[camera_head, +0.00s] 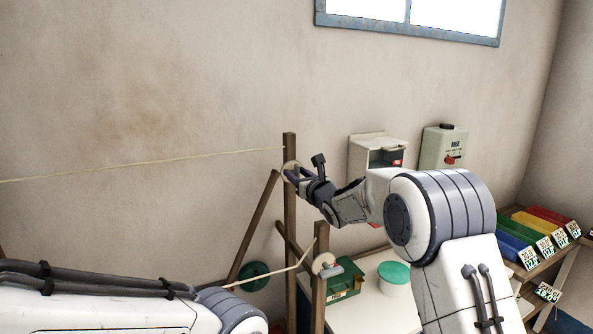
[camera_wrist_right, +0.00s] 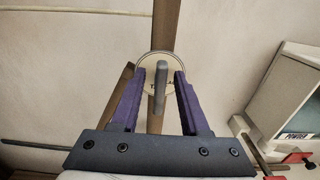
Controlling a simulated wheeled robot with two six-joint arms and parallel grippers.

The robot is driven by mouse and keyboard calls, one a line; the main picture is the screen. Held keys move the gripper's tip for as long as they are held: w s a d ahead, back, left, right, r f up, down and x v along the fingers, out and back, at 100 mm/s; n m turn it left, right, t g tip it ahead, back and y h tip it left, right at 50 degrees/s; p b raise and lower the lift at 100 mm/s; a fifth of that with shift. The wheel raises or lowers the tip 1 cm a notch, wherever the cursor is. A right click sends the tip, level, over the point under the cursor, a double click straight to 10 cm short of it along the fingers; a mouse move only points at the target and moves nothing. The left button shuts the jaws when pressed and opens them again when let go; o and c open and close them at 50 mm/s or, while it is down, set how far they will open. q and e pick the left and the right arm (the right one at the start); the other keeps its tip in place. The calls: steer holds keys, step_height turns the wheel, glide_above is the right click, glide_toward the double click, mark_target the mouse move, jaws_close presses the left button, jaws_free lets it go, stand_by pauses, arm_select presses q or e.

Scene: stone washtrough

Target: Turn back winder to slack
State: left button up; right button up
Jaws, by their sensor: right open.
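The back winder (camera_head: 287,167) is a pale round disc on the tall back wooden post (camera_head: 290,220). In the right wrist view the disc (camera_wrist_right: 146,78) has a grey handle (camera_wrist_right: 159,88) sticking out from it. My right gripper (camera_head: 293,174) is at this winder. Its two purple fingers (camera_wrist_right: 160,77) are open, one on each side of the handle, with a gap to both. A pale line (camera_head: 150,165) runs from the back post to the left and looks nearly straight. My left arm shows at the bottom left; its gripper is out of view.
A second winder (camera_head: 325,265) sits on the shorter front post (camera_head: 319,300), with another line (camera_head: 272,277) running from it. A white-topped table holds a green box (camera_head: 343,281) and a green-lidded tub (camera_head: 394,278). Two dispensers (camera_head: 378,152) (camera_head: 443,150) hang on the wall. Coloured bins (camera_head: 530,225) stand right.

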jaws_close()
steer(key=m+b, duration=0.3)
steer(key=b, duration=0.2)
steer(key=shift+d+f, duration=0.1)
steer(key=shift+f, duration=0.1)
steer(key=shift+r+m+b, duration=0.1)
steer(key=shift+m+b, duration=1)
steer(key=shift+d+m+b, duration=0.1)
steer(key=shift+m+b, duration=0.3)
steer(key=shift+m, duration=0.5)
steer(key=shift+r, duration=0.1)
